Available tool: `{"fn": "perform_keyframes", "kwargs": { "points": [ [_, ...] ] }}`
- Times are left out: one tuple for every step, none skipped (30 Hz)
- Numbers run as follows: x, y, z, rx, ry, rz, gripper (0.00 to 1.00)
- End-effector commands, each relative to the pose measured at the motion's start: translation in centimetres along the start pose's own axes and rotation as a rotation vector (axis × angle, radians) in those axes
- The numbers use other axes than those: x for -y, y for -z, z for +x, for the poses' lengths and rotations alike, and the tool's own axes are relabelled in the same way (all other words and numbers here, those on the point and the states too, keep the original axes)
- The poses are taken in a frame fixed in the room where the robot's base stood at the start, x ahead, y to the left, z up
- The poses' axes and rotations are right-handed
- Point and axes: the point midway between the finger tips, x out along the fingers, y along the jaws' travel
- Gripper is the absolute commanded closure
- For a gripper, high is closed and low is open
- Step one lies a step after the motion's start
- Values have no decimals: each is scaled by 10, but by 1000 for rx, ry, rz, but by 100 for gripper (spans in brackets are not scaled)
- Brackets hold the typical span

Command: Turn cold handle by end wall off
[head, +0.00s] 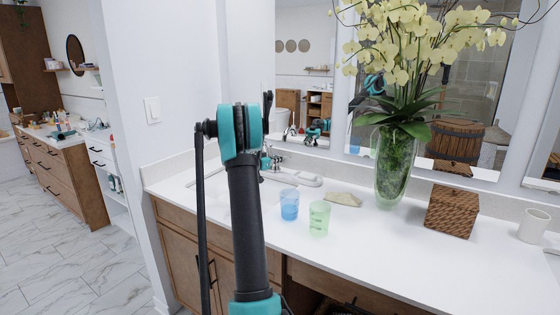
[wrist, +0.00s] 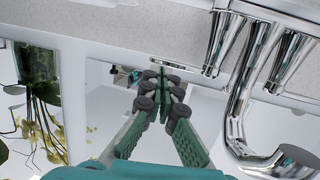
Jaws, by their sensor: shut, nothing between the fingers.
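A chrome tap stands at the back of the counter by the sink; in the head view (head: 280,161) it is small and partly covered by my arm. The wrist view looks upside down and shows the chrome spout (wrist: 238,112) and two chrome uprights, one on the left (wrist: 226,38) and one on the right (wrist: 288,62). I cannot tell for sure which is the cold handle by the end wall. My gripper (wrist: 164,82) is shut and empty, with its fingertips left of the chrome parts and apart from them in the picture. In the head view my arm mostly hides it.
A glass vase (head: 393,175) with yellow flowers, a woven box (head: 452,211) and a white cup (head: 533,226) stand further right. The end wall (head: 185,75) rises at left, and a mirror (head: 305,65) behind.

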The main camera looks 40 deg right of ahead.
Motion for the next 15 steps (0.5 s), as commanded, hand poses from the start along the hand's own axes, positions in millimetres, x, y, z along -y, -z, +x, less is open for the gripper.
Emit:
{"fn": "perform_keyframes", "kwargs": {
  "points": [
    [-1, 1, -4, 0, 1, 0, 100],
    [-2, 1, -11, 0, 2, 0, 100],
    [-2, 1, -18, 0, 3, 0, 100],
    [-4, 1, -24, 0, 3, 0, 100],
    [-5, 1, -29, 0, 3, 0, 100],
    [-6, 1, -36, 0, 2, -1, 100],
    [-7, 1, -42, 0, 2, -1, 100],
    [-8, 1, -48, 0, 3, -1, 100],
    [-9, 1, -55, 0, 3, -1, 100],
    [-10, 1, -60, 0, 3, -1, 100],
    [-11, 1, -66, 0, 2, -1, 100],
    [-12, 1, -73, 0, 2, -1, 100],
    [-13, 1, -77, 0, 2, -1, 100],
    [-14, 1, -81, -1, 2, -1, 100],
    [-15, 1, -86, 0, 2, -1, 100]
  ]
}}
